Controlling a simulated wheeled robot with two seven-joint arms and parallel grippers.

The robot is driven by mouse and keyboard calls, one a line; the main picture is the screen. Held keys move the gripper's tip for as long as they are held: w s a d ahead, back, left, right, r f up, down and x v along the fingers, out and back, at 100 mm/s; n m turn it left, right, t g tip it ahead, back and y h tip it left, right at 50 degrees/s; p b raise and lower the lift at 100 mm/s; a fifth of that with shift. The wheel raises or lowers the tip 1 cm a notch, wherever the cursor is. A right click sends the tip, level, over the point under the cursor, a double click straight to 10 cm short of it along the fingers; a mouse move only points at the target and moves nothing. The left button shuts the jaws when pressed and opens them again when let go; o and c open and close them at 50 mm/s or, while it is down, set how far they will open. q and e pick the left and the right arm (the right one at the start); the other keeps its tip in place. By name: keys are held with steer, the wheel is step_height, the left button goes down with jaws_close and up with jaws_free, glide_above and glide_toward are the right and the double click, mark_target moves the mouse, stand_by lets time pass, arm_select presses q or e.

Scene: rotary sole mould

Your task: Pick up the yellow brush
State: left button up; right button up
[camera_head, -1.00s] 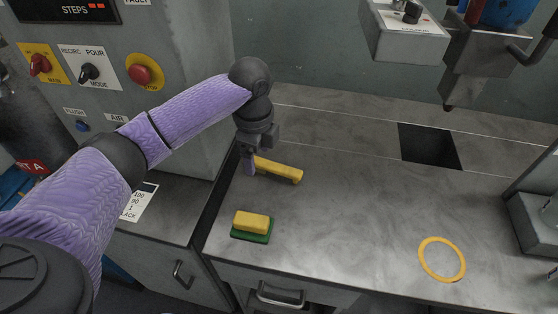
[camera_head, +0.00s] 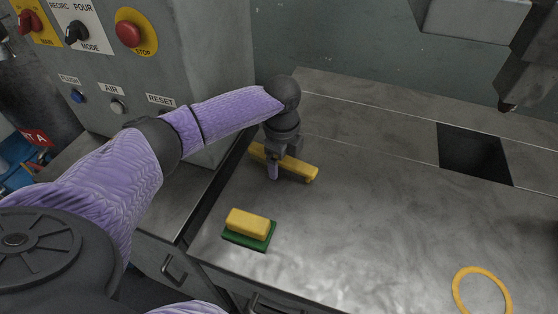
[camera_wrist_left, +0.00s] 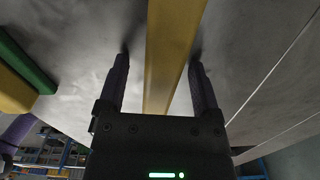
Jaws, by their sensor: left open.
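The yellow brush (camera_head: 298,168) lies on the steel worktop as a long yellow bar, with a short part turned down at its right end. My left gripper (camera_head: 272,174) points down over the brush, left of its middle, and hides part of it. In the left wrist view the open fingers (camera_wrist_left: 160,62) stand on either side of the yellow bar (camera_wrist_left: 168,35), with a gap on each side. I cannot tell how far the fingertips are above the worktop. My right gripper is not in view.
A yellow and green block (camera_head: 248,225) sits on the worktop (camera_head: 370,220) in front of the brush. A yellow ring (camera_head: 459,296) lies at the lower right. A dark square opening (camera_head: 475,153) is at the back right. A control cabinet (camera_head: 185,65) stands on the left.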

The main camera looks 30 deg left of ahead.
arm_select(q)
steer(key=shift+c, duration=0.2)
jaws_close()
steer(key=shift+r, duration=0.15)
step_height(320, 180, up, 9)
steer(key=p, duration=0.3)
steer(key=shift+r, duration=0.5)
steer(key=c, duration=0.6)
jaws_free()
steer(key=shift+f, duration=0.1)
jaws_close()
steer(key=shift+w, duration=0.1)
